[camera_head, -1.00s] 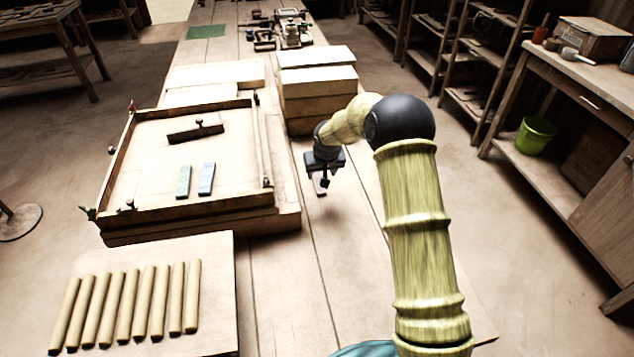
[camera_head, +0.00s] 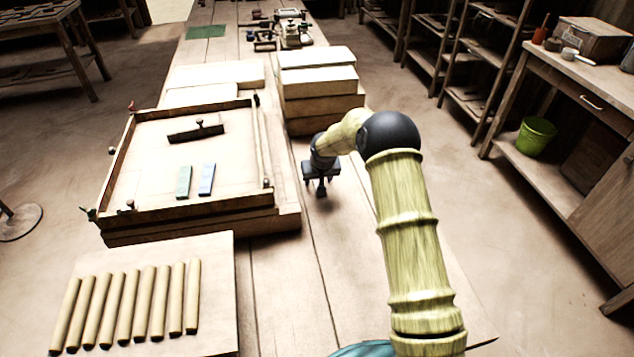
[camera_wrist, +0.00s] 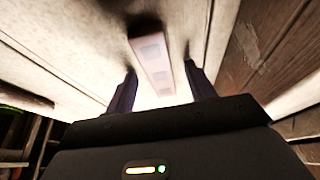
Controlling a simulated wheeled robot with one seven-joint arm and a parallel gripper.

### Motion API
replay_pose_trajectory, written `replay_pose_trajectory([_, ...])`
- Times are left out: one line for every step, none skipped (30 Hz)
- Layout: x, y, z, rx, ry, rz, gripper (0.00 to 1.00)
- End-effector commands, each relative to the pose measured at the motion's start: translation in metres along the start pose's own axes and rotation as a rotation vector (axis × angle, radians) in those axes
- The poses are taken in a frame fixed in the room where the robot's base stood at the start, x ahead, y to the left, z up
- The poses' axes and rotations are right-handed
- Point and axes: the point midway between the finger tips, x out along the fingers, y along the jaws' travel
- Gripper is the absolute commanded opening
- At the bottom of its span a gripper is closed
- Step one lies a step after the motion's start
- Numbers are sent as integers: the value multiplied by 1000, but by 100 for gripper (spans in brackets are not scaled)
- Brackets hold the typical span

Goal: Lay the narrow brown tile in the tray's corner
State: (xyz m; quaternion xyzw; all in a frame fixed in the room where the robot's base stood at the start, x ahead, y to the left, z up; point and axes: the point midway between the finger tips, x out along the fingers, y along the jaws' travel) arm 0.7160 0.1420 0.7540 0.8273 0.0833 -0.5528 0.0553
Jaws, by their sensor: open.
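The shallow wooden tray (camera_head: 193,211) stands on the bench at left, with a green tile (camera_head: 184,183) and a blue tile (camera_head: 207,180) lying side by side near its front wall. My gripper (camera_head: 322,192) is low over the bench, to the right of the tray, and open. In the wrist view a narrow pinkish-brown tile (camera_wrist: 156,62) lies on the pale bench surface. Its near end shows between the two spread fingers of my gripper (camera_wrist: 160,70), with room on both sides. In the head view this tile is hidden behind my gripper.
A dark bar with a knob (camera_head: 195,133) lies inside the tray. Stacked pale blocks (camera_head: 318,82) stand just behind my gripper. A board (camera_head: 222,290) with several clay rolls lies at the front left. The tray's right front interior is clear.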

Motion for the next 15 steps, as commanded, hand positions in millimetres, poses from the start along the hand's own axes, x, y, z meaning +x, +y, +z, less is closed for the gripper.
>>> replay_pose_trajectory([0, 0, 0, 1, 0, 0, 55])
replay_pose_trajectory([0, 1, 0, 1, 0, 0, 55])
replay_pose_trajectory([0, 1, 0, 1, 0, 1, 55])
replay_pose_trajectory([0, 1, 0, 1, 0, 1, 55])
replay_pose_trajectory([0, 1, 0, 1, 0, 1, 55])
replay_pose_trajectory([0, 1, 0, 1, 0, 1, 55])
replay_pose_trajectory([0, 1, 0, 1, 0, 1, 55])
replay_pose_trajectory([0, 1, 0, 1, 0, 1, 49])
replay_pose_trajectory([0, 1, 0, 1, 0, 1, 41])
replay_pose_trajectory([0, 1, 0, 1, 0, 1, 35])
replay_pose_trajectory([0, 1, 0, 1, 0, 1, 29])
replay_pose_trajectory([0, 1, 0, 1, 0, 1, 21])
replay_pose_trajectory([0, 1, 0, 1, 0, 1, 15])
replay_pose_trajectory([0, 1, 0, 1, 0, 1, 9])
replay_pose_trajectory([0, 1, 0, 1, 0, 1, 4])
